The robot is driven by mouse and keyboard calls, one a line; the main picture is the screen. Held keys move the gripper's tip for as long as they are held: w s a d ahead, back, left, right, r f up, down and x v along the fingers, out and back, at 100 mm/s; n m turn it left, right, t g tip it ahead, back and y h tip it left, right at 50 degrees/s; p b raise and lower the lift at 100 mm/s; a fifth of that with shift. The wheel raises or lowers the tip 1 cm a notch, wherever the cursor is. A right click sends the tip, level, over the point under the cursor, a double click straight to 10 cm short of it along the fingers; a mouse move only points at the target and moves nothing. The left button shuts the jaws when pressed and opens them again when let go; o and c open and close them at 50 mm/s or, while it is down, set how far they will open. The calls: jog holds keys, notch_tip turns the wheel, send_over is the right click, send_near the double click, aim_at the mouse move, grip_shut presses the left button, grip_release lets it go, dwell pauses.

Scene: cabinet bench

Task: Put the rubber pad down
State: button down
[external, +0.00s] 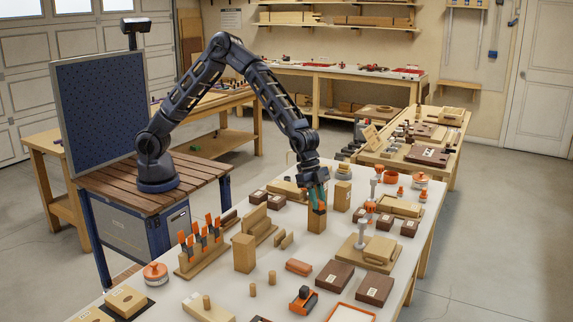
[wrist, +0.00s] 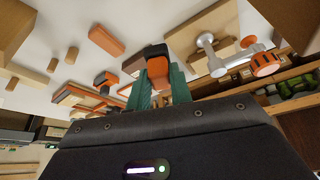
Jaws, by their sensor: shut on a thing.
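My gripper (external: 318,197) points down over the crowded bench, its teal fingers just above or at the top of a wooden block (external: 317,220). In the wrist view my gripper (wrist: 160,84) is shut on a small orange piece with a dark end (wrist: 157,66). I take this piece to be the rubber pad, though the fingers hide part of it. In the external view it is mostly hidden, and I cannot tell whether it touches the block.
A clamp on a wooden base (external: 362,240) and dark brown boxes (external: 331,277) lie nearer the front. An orange-brown bar (external: 298,267) lies ahead. Small bare patches of white benchtop (external: 283,237) show between things.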

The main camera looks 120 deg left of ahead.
notch_tip(320, 180, down, 15)
jog(key=shift+r, duration=0.1)
dwell(0.5)
jog(key=shift+f, duration=0.2)
jog(key=c, duration=1.3)
grip_release()
jog(key=shift+o, duration=0.2)
